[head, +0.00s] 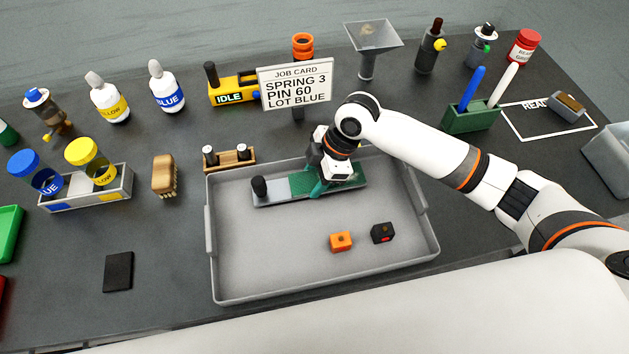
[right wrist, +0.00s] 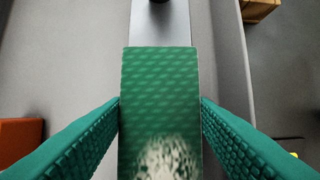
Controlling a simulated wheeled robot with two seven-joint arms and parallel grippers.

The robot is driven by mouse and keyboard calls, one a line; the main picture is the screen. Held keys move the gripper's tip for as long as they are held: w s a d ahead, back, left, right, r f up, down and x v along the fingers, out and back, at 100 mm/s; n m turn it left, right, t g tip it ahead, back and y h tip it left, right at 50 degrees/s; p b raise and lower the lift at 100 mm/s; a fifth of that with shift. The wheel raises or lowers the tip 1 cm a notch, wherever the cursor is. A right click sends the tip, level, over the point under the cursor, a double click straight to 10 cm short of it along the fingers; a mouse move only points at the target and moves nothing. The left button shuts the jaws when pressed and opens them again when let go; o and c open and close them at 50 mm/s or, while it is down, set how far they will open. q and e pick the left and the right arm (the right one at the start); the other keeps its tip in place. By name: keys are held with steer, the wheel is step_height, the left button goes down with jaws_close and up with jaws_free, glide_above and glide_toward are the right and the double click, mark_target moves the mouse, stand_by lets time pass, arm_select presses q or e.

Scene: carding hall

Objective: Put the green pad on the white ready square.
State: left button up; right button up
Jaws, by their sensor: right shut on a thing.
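The green pad (head: 301,184) lies on a grey bar (head: 272,193) with a black knob, inside the grey tray. In the right wrist view, the pad (right wrist: 160,90) has a pale fuzzy patch at its near end. My right gripper (head: 324,187) is shut on the pad, with a teal finger against each long side. The gripper hides part of the pad in the head view. The white ready square (head: 522,138) is an outline on the table at the right, with a grey and brown block (head: 568,106) in its far right part. My left gripper is out of view.
The grey tray (head: 270,290) also holds an orange block (head: 341,241) and a black block (head: 382,233). A green holder (head: 470,118) with blue and white sticks stands just left of the ready square. A job card (head: 296,88) stands behind the tray.

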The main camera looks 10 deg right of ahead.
mark_target(315, 179)
step_height(315, 179, up, 8)
steer(key=shift+f+b, duration=0.1)
steer(key=shift+b, duration=0.35)
steer(key=shift+d+r+m+t, duration=0.2)
steer(key=shift+d+m+t, duration=0.3)
steer(key=shift+m, duration=0.4)
steer(key=d+r+m+t+h, duration=0.3)
steer(key=d+m, duration=0.5)
steer(key=m, duration=0.8)
step_height(315, 179, up, 2)
steer(key=shift+d+r+h, duration=0.1)
steer(key=shift+d+h, duration=0.25)
steer(key=shift+h, duration=0.55)
